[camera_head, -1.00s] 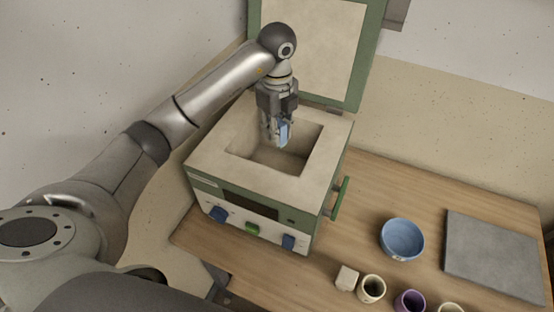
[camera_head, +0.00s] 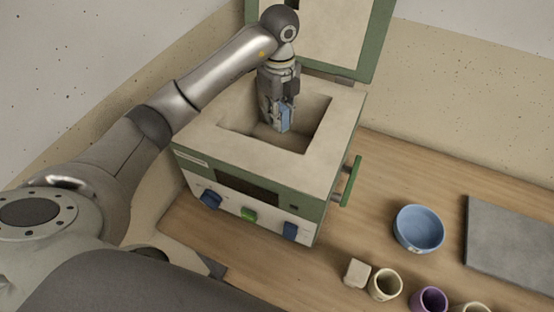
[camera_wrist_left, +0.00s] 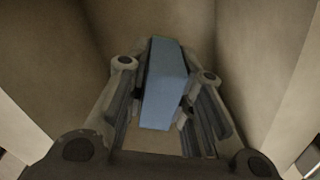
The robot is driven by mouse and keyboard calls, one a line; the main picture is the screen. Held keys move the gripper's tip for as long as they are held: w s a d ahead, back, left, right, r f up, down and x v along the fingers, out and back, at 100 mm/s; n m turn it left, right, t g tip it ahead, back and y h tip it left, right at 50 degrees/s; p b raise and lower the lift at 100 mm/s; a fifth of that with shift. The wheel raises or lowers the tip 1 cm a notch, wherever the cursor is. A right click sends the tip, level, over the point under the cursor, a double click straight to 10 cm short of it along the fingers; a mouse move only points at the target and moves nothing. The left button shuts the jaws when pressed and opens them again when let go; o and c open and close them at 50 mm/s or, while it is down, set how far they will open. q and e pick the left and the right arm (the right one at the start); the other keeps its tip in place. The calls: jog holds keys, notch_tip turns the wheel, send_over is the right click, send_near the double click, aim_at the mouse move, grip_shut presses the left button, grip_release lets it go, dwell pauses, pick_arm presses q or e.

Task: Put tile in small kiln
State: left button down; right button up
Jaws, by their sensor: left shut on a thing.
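The small kiln (camera_head: 255,150) stands on the table with its lid (camera_head: 345,35) raised at the back. Its square chamber is open at the top. My left gripper (camera_head: 284,122) points down inside the chamber opening, shut on a blue tile (camera_head: 285,117). In the left wrist view the tile (camera_wrist_left: 166,85) sits between the two fingers of the gripper (camera_wrist_left: 166,90), with the pale chamber walls around it. I cannot tell whether the tile touches the chamber floor. My right gripper is not in view.
On the wooden table (camera_head: 400,180), right of the kiln, stand a blue bowl (camera_head: 418,229), a small beige cube (camera_head: 357,273), a cream cup (camera_head: 385,284), a purple cup (camera_head: 429,300) and a grey slab (camera_head: 515,240). A green handle (camera_head: 351,181) sticks out of the kiln's right side.

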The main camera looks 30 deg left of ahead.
pick_arm(q)
notch_tip(320, 180, down, 7)
jog(key=shift+r+p, duration=0.2)
jog(key=shift+p, duration=0.45)
notch_tip(320, 180, down, 3)
jog(key=shift+s+d+p, duration=0.1)
jog(key=shift+p, duration=0.25)
jog(key=shift+f, duration=0.3)
jog(key=shift+f, duration=0.1)
jog(key=shift+f, duration=0.15)
jog(key=c, duration=1.3)
grip_release()
jog(key=shift+o, duration=0.2)
